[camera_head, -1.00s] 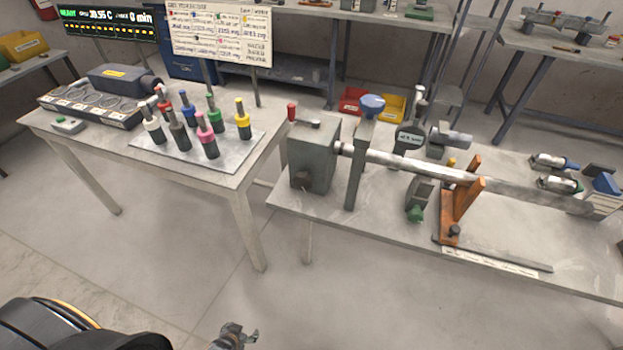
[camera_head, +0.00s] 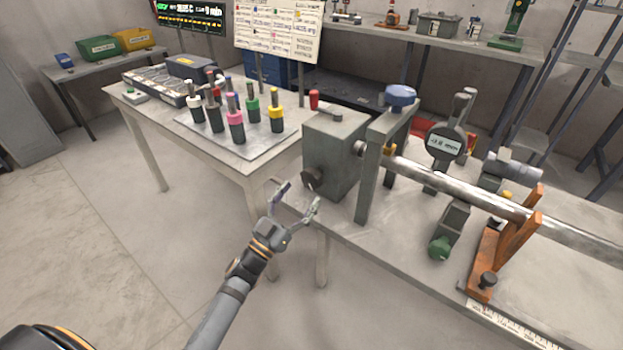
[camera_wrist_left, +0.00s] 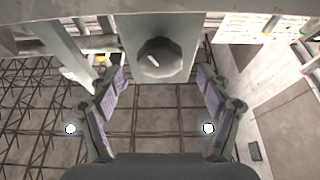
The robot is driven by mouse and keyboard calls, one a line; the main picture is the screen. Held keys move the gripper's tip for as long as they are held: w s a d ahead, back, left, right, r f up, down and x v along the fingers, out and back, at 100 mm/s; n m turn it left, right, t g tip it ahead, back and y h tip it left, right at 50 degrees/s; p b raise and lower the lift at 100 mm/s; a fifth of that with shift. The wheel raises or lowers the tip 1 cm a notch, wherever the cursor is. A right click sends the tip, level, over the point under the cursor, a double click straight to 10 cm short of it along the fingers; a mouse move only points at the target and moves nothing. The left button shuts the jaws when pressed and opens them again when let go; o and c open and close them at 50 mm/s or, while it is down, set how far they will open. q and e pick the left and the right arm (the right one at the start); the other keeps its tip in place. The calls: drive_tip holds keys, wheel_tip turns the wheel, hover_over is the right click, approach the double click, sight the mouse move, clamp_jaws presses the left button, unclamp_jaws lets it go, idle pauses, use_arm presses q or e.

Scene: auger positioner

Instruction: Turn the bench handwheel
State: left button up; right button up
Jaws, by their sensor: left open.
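A dark round handwheel-like knob (camera_head: 311,178) sits low on the front of the grey housing (camera_head: 335,150) at the bench's left end. A pale mark shows on the same knob in the left wrist view (camera_wrist_left: 160,58). My left gripper (camera_head: 300,197) is open and empty, just in front of and slightly below the knob. In the wrist view, its fingers (camera_wrist_left: 161,80) are spread on either side of the knob, apparently short of it. A blue wheel (camera_head: 401,95) tops the grey post, and a green knob (camera_head: 438,248) is further right. My right gripper is out of view.
The bench (camera_head: 400,262) carries a long metal shaft (camera_head: 470,195), a dial gauge (camera_head: 445,145) and an orange support (camera_head: 505,245). Left of it, a table (camera_head: 150,115) holds several coloured-collar tools. Floor in front is clear.

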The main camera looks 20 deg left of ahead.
sight(308, 184)
use_arm(q)
drive_tip(key=x, duration=0.5)
drive_tip(key=shift+w+d+r+p, duration=0.1)
drive_tip(key=shift+w+p, duration=0.2)
drive_tip(key=shift+w, duration=0.05)
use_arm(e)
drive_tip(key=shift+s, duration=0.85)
use_arm(q)
drive_tip(key=shift+c, duration=0.3)
drive_tip(key=c, duration=1.1)
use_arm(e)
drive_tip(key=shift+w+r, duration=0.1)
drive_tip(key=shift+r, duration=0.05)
